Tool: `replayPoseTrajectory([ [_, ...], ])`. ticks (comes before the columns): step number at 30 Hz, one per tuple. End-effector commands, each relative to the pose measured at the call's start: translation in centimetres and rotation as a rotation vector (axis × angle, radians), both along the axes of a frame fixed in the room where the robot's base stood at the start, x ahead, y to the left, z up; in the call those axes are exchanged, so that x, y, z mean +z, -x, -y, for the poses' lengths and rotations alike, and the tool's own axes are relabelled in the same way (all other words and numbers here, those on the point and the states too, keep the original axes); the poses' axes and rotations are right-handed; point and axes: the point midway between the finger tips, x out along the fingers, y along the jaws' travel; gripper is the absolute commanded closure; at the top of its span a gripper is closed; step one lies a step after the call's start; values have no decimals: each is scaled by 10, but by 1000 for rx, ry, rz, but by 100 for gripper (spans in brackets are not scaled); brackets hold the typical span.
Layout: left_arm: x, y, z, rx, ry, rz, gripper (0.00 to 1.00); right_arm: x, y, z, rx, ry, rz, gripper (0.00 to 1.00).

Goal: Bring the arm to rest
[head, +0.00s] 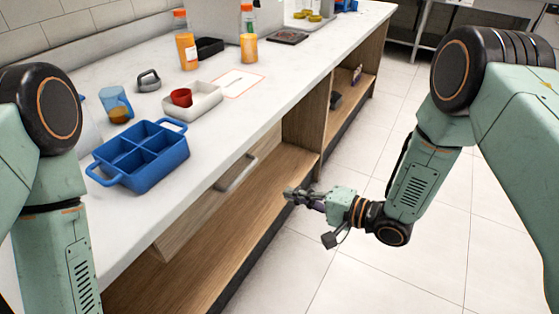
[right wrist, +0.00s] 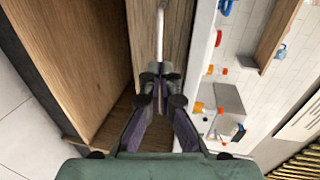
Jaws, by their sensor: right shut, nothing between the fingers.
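My right gripper (head: 298,195) is in front of the wooden cabinet, below the countertop's edge, in the head view. In the right wrist view the right gripper (right wrist: 160,77) has its fingertips together with nothing between them. A drawer handle (head: 236,173) is on the cabinet front to the left of the gripper; the handle (right wrist: 160,35) also shows beyond the fingertips in the right wrist view. They look apart in the head view. My left arm shows at the left edge of the head view, but its gripper is out of view.
The white countertop (head: 215,130) holds a blue divided tray (head: 150,171), a blue cup (head: 115,104), a white tray (head: 205,103) with a red cup (head: 181,97), and orange bottles (head: 186,50). An open shelf (head: 270,190) lies under it. The tiled floor (head: 350,290) around my right arm is clear.

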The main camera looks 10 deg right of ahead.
Motion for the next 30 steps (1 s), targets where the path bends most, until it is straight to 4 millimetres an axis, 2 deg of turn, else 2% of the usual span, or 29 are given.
replayPoseTrajectory([
  [5, 0, 0, 0, 0, 0, 0, 44, 0, 0, 1, 3, 9, 12, 100],
  [8, 0, 0, 0, 0, 0, 0, 44, -4, 0, 3, 16, 74, 68, 100],
  [12, 0, 0, 0, 0, 0, 0, 44, -27, 1, 18, -4, 292, 163, 100],
  [14, 0, 0, 0, 0, 0, 0, 44, -42, 8, 27, -13, 405, 177, 100],
  [17, 0, 0, 0, 0, 0, 0, 44, -69, 29, 43, -7, 599, 167, 100],
  [20, 0, 0, 0, 0, 0, 0, 44, -97, 62, 61, 35, 791, 120, 100],
  [23, 0, 0, 0, 0, 0, 0, 44, -122, 108, 81, 120, 973, 40, 100],
  [27, 0, 0, 0, 0, 0, 0, 44, -145, 194, 108, 294, 1175, -126, 100],
  [30, 0, 0, 0, 0, 0, 0, 44, -148, 250, 123, 406, 1254, -247, 100],
])
